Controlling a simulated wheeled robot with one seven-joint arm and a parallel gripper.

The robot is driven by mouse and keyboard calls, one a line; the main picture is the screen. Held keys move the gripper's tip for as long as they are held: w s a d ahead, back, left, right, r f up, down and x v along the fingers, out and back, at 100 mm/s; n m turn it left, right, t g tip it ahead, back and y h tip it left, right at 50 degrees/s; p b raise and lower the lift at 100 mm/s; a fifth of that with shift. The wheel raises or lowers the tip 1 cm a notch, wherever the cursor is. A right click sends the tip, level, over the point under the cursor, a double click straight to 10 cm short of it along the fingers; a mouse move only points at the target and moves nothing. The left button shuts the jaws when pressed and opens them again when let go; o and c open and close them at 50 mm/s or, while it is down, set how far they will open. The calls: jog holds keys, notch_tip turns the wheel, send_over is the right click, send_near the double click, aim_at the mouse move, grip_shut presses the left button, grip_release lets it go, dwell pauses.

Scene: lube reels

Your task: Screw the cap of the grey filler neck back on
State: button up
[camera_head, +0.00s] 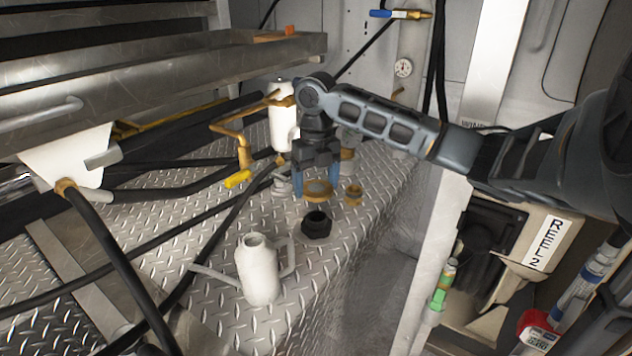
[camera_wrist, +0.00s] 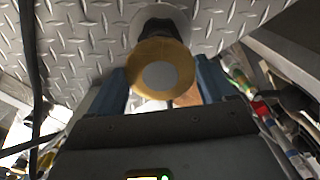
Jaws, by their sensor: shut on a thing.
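My gripper (camera_head: 317,188) points down and is shut on a yellow-tan round cap (camera_head: 319,190). In the wrist view the cap (camera_wrist: 160,70) sits between the two blue fingers (camera_wrist: 161,88) and shows a pale round centre. The cap is above the tread-plate deck, apart from it. A black neck (camera_head: 316,226) stands just below and in front of the cap in the head view. A grey neck-like fitting (camera_head: 282,186) stands left of my gripper, partly hidden by it.
A white jug (camera_head: 258,272) stands on the tread-plate deck (camera_head: 215,300) in front. A white cylinder (camera_head: 282,125) and yellow pipe (camera_head: 228,128) are behind. Black hoses (camera_head: 120,255) cross the left side. A box marked REEL 2 (camera_head: 540,240) is at right.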

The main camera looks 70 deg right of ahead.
jog(key=shift+f+b, duration=2.05)
jog(key=shift+f, duration=0.75)
jog(key=shift+f+b, duration=0.45)
jog(key=shift+f, duration=0.1)
jog(key=m+p, duration=0.2)
jog(key=m, duration=0.3)
jog(key=shift+p, duration=0.3)
jog(key=shift+s+m+p, duration=0.15)
jog(key=shift+m+p, duration=1.3)
jog(key=shift+m, duration=1.25)
